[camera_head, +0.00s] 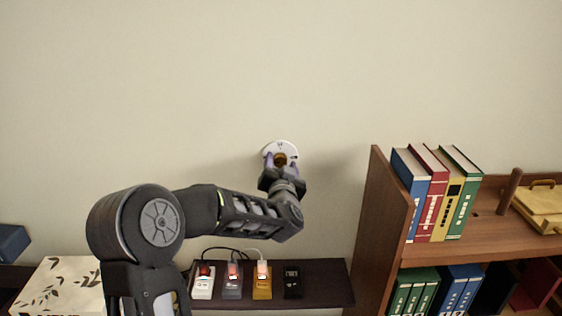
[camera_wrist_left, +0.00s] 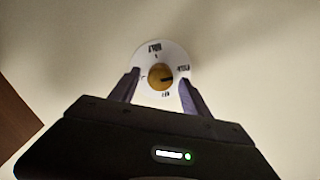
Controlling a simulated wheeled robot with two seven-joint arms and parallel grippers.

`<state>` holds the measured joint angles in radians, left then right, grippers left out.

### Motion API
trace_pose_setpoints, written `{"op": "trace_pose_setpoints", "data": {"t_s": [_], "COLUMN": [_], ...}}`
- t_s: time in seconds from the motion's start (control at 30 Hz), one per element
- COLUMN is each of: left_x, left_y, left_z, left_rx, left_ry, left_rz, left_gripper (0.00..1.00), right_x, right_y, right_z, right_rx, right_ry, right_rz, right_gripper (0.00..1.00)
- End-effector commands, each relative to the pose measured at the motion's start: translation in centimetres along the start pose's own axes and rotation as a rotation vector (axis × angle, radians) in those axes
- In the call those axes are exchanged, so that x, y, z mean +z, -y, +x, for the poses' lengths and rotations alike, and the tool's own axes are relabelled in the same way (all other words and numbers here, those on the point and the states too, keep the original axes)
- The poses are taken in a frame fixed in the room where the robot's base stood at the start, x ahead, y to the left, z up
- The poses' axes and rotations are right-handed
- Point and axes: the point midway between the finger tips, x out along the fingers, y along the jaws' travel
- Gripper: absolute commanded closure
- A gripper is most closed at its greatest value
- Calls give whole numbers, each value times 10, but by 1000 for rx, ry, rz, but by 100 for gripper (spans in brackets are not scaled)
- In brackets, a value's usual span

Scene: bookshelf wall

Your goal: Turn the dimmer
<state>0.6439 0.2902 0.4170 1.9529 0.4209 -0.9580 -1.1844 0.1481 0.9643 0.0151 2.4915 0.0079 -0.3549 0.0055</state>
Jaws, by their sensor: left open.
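The dimmer (camera_head: 281,147) is a round white plate on the wall with a brass-coloured knob in its middle. In the left wrist view the plate (camera_wrist_left: 161,48) carries printed labels, and the knob (camera_wrist_left: 160,76) has a dark pointer line directed to the right. My left gripper (camera_head: 281,161) is at the dimmer, with one finger on each side of the knob. In the left wrist view the gripper (camera_wrist_left: 160,92) is open, with gaps between its purple fingers and the knob. Whether the fingertips touch the plate I cannot tell. My right gripper is in neither view.
Below, a dark shelf (camera_head: 325,282) holds several small switch boxes with cables. A wooden bookcase (camera_head: 375,225) with books (camera_head: 435,192) stands to the right. A patterned box (camera_head: 62,282) is at lower left. The wall around and above the dimmer is bare.

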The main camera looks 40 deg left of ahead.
Motion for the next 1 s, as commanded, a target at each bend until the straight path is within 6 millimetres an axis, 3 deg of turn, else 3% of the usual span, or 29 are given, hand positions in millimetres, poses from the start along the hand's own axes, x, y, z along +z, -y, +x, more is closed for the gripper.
{"op": "trace_pose_setpoints", "data": {"t_s": [0.27,0.9,1.0], "left_x": [0,0,0], "left_y": [0,0,0], "left_z": [2,2,2], "left_rx": [0,0,0], "left_ry": [-1,-1,-1], "left_rz": [1,0,0], "left_gripper": [45,96,100], "right_x": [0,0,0], "right_y": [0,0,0], "right_z": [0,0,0], "right_rx": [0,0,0], "right_ry": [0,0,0], "right_rz": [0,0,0], "right_gripper": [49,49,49]}}
